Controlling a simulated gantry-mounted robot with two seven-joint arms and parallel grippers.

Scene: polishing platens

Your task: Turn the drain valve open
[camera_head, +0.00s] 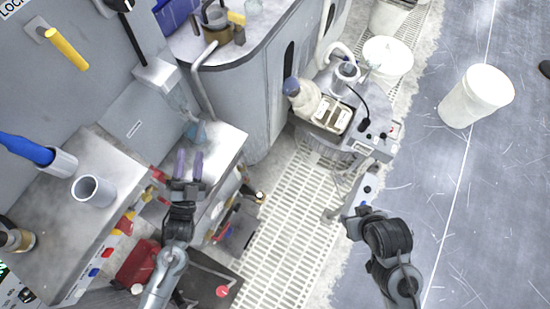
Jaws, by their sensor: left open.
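I cannot tell for sure which fitting is the drain valve. Several small red, yellow and dark fittings (225,217) sit along the side of the metal bench, partly hidden by my left arm. A yellow lever handle (66,48) is on the grey wall panel at the upper left. My left gripper (188,165) is open and empty, its two purple fingers over the metal bench top (228,142).
A grey cup (93,190) stands on the left bench. The slatted floor walkway (285,225) between my arms is clear.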

